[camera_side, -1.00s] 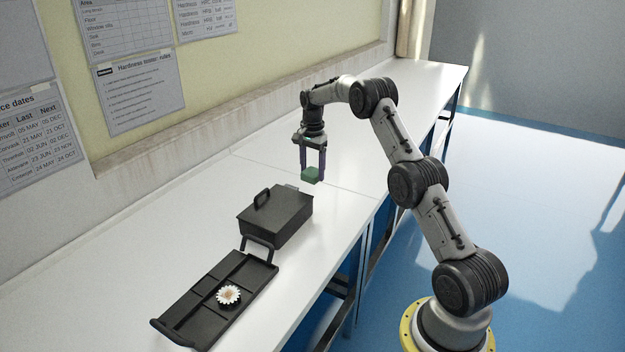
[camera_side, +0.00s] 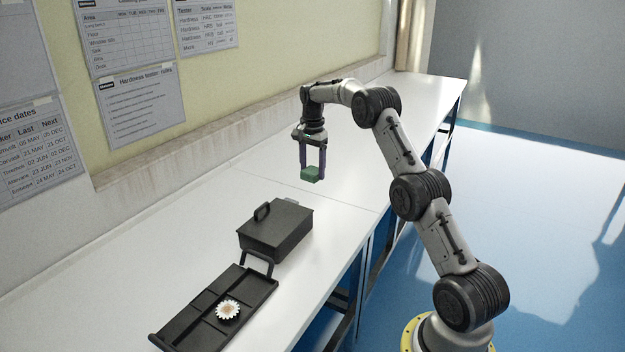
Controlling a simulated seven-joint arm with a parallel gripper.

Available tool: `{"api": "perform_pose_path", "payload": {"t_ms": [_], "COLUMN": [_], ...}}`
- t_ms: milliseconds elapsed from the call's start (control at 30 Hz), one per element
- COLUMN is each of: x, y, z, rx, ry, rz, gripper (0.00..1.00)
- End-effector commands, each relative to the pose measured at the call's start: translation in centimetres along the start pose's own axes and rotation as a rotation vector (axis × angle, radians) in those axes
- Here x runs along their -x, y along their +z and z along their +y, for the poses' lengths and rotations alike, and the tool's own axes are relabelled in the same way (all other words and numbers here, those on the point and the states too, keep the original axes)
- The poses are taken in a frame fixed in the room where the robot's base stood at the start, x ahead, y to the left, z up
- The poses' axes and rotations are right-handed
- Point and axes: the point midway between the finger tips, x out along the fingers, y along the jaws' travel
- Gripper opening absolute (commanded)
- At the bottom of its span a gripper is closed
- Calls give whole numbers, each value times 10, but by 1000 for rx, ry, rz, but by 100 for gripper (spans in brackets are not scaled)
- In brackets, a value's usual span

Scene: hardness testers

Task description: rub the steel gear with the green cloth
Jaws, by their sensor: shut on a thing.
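My gripper (camera_side: 312,177) points down above the white bench, its two purple fingers shut on a small green block-shaped thing, which I take for the green cloth (camera_side: 311,174). It is held in the air beyond the black box. A round white thing with petal-like teeth and a yellowish centre (camera_side: 228,309) lies in the black divided tray (camera_side: 194,321).
A closed black box (camera_side: 275,232) with a lid handle stands between the tray and my gripper. The bench (camera_side: 345,190) is clear around and beyond my gripper. The wall runs along the left.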

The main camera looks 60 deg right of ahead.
Motion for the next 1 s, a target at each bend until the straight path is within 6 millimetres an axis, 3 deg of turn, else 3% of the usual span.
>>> {"api": "perform_pose_path", "payload": {"t_ms": [267,367,667,1000], "x": [2,3,4,3], "y": [58,89,218,362], "z": [-17,-23,-26,15], "rx": [95,144,356,613], "ry": [-1,-1,-1,1], "rz": [1,1,1,1], "gripper": [24,24,24,24]}}
